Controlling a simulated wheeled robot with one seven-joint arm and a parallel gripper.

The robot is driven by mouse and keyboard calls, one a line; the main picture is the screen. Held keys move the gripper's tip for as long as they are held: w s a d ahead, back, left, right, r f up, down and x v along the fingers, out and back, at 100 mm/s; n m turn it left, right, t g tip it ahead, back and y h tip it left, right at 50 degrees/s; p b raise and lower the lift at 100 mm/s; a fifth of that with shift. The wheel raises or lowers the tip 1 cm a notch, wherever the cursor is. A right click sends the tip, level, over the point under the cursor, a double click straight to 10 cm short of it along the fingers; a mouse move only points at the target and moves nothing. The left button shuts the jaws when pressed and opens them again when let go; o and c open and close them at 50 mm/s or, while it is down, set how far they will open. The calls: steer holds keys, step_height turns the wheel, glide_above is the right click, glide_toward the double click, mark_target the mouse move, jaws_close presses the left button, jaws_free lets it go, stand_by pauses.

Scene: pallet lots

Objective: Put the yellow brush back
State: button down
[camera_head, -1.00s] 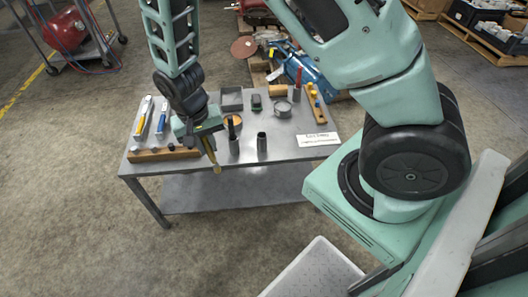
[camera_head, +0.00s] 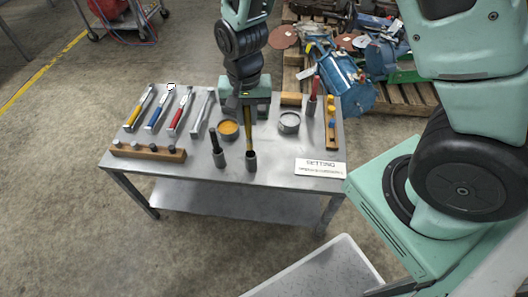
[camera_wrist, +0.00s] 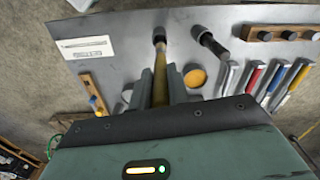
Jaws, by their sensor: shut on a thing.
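In the wrist view the brush (camera_wrist: 159,88) runs between the two fingers (camera_wrist: 160,88).
The grey table (camera_head: 275,165) also bears an orange-filled dish (camera_head: 228,129), a grey round tin (camera_head: 289,122), several coloured-handled tools (camera_head: 157,110), a wooden block with knobs (camera_head: 148,151), a wooden rack (camera_head: 331,125) and a white sign (camera_head: 320,168).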

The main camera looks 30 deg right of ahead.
mark_target(249, 139)
step_height(249, 139, down, 10)
steer(key=shift+r+b, duration=0.2)
steer(key=shift+b, duration=0.65)
steer(key=shift+f, duration=0.2)
steer(key=c, duration=1.3)
jaws_free()
steer(key=shift+r, duration=0.1)
steer(key=shift+c, duration=0.2)
